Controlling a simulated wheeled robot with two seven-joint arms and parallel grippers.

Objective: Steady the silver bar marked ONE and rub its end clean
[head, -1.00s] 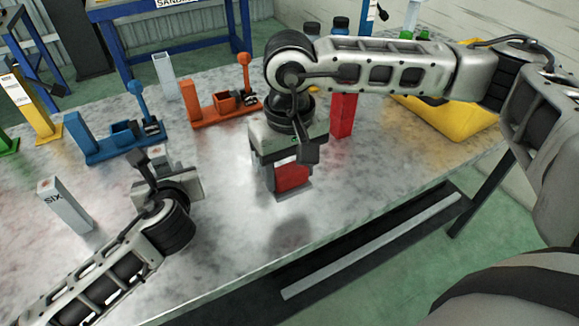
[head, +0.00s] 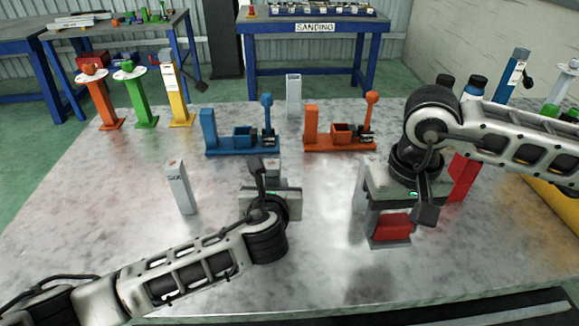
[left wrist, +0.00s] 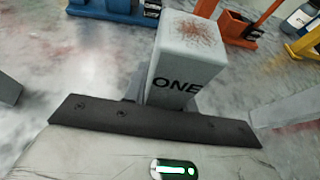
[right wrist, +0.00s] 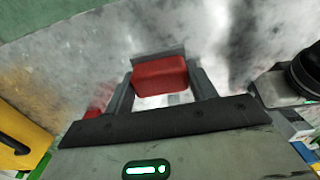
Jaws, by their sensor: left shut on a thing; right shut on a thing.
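The silver bar marked ONE (left wrist: 182,72) stands upright in the left wrist view, with reddish-brown rust marks on its top end. My left gripper (head: 270,190) is shut on this bar. In the head view the gripper hides most of the bar, and only a bit of its grey top (head: 272,166) shows. My right gripper (head: 390,232) is shut on a red block (right wrist: 160,76), to the right of the bar and apart from it. The red block also shows between the fingers in the head view (head: 393,225).
A silver bar marked SIX (head: 180,187) stands left of my left gripper. Blue (head: 240,145) and orange (head: 340,141) fixtures and a plain silver post (head: 293,95) stand behind. A red post (head: 463,178) is close behind my right gripper. The front middle of the table is clear.

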